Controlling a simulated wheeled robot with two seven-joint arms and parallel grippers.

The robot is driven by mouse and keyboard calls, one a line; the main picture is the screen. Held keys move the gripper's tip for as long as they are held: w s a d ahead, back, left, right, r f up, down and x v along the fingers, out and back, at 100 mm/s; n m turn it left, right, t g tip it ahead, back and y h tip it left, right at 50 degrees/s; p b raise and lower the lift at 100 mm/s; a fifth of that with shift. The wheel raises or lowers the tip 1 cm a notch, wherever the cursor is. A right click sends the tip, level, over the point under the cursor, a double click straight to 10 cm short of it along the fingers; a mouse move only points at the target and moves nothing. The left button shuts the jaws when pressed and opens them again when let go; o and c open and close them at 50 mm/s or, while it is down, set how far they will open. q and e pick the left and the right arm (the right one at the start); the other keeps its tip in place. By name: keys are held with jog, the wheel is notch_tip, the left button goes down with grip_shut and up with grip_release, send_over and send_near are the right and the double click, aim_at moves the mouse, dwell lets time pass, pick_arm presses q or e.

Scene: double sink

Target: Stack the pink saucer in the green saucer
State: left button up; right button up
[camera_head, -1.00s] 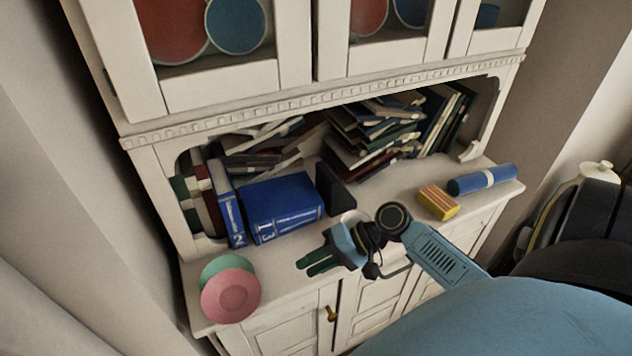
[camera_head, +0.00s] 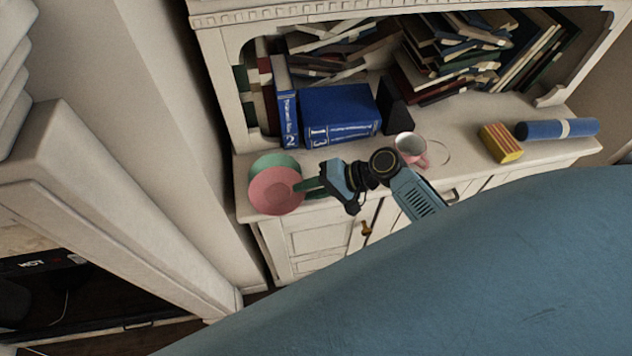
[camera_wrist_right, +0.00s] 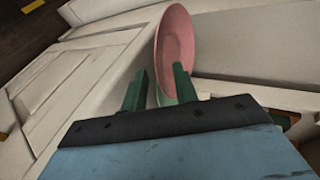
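The pink saucer (camera_head: 276,191) leans tilted at the left end of the cabinet counter, overlapping the green saucer (camera_head: 272,160) behind it. The green saucer is partly hidden. My right gripper (camera_head: 312,187) is at the right edge of the pink saucer. In the right wrist view the gripper's two green fingers (camera_wrist_right: 160,85) are spread apart, with the lower edge of the pink saucer (camera_wrist_right: 175,45) near the gap between them. A bit of green shows below the pink rim there. I cannot tell whether the fingers touch the saucer. My left gripper is not in view.
Blue books (camera_head: 340,115) stand just behind the saucers. A pink cup (camera_head: 411,149) stands on the counter to the right, near a yellow striped box (camera_head: 500,143) and a blue roll (camera_head: 556,129). The wall is close on the left.

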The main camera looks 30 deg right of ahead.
grip_shut()
jog(key=shift+w+d, duration=0.1)
jog(key=shift+w, duration=0.05)
